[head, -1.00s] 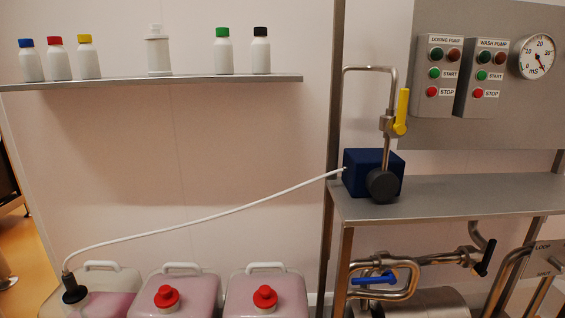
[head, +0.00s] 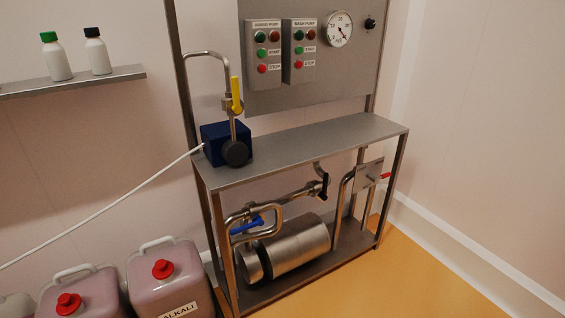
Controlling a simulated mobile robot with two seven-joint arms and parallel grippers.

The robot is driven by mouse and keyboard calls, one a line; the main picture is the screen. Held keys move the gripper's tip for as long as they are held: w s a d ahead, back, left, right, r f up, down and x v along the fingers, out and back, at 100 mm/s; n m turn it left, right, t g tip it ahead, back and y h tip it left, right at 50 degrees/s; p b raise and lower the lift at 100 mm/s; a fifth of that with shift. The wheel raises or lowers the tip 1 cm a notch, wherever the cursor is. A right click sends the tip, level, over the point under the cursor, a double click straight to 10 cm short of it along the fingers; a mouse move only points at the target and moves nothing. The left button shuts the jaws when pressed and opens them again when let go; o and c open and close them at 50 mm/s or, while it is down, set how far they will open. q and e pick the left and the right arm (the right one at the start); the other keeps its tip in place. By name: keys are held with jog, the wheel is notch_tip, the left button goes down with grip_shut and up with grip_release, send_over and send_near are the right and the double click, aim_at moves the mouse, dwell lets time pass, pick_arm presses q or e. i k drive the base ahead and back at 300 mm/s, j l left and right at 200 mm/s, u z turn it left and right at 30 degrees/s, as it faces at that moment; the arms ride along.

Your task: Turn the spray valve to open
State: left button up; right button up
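Several valves show on the steel stand, and I cannot read a spray label on any of them. A yellow-handled valve (head: 236,95) sits on the upright pipe above the shelf, its lever standing roughly upright. A blue-handled valve (head: 247,226) is on the pipework below, its lever roughly level. A black-handled valve (head: 324,186) is to its right, its lever upright. A red handle (head: 384,176) sticks out at a small metal plate (head: 367,175) further right. Neither of my grippers is in view.
The steel stand (head: 350,137) carries a blue pump (head: 215,136) and a panel with two button boxes (head: 263,48) and a gauge (head: 338,29). A steel cylinder (head: 297,250) lies underneath. Canisters (head: 168,280) stand at left. Orange floor (head: 410,275) is clear at right.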

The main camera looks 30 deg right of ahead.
aim_at(323, 196)
jog(key=i+z, duration=0.2)
jog(key=z, duration=0.25)
jog(key=i+j+z, duration=0.2)
jog(key=z, duration=0.25)
jog(key=i+j+z, duration=0.2)
jog(key=z, duration=0.25)
jog(key=i+j+u, duration=0.55)
jog(key=u, duration=0.15)
jog(key=i+l, duration=0.05)
jog(key=i, duration=0.05)
